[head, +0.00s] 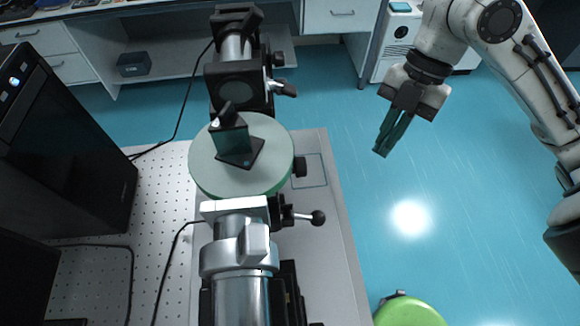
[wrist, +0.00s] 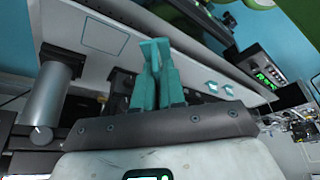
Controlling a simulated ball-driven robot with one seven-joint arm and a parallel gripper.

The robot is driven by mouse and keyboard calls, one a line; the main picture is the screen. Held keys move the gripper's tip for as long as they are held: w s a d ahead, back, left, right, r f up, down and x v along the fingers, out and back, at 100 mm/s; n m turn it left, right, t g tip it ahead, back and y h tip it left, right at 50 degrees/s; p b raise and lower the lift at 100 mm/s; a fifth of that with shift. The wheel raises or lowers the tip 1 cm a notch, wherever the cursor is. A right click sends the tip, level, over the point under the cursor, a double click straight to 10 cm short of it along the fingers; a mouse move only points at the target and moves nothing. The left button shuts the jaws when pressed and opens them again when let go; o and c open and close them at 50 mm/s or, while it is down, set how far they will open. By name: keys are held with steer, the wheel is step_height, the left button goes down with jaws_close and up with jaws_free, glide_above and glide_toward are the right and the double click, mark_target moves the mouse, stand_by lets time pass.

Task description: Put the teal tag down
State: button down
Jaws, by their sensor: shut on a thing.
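My gripper (head: 381,150) is at the right of the head view, pointing down and left. It appears over the blue floor, right of the optical table's edge. In the wrist view my gripper (wrist: 153,50) has its two teal fingers close together, shut on the small teal tag (wrist: 154,45) at their tips. The tag is nearly the same colour as the fingers, so its outline is hard to make out. In the head view I cannot tell the tag from the fingers.
The table (head: 335,215) carries a thin outlined square (head: 310,170), empty, right of a round pale-green stage (head: 205,170) with a dark mount (head: 232,140). A black knob lever (head: 318,217) sticks out nearby. A green round thing (head: 408,312) stands at the bottom.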

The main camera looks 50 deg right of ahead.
steer(key=w+a+f, duration=0.2)
steer(key=w, duration=0.1)
steer(key=w+a+f+b, duration=0.1)
steer(key=w+a+f, duration=0.1)
steer(key=w+f, duration=0.1)
steer(key=w+a+f+b, duration=0.1)
steer(key=w+f, duration=0.2)
steer(key=w, duration=0.2)
steer(key=shift+a, duration=0.4)
steer(key=shift+w+a+f, duration=0.15)
steer(key=shift+w+f, duration=0.25)
steer(key=shift+f, duration=0.15)
steer(key=f, duration=0.3)
steer(key=shift+w+a+p, duration=0.15)
steer(key=shift+w+p, duration=0.15)
steer(key=shift+f, duration=0.45)
steer(key=shift+f, duration=0.1)
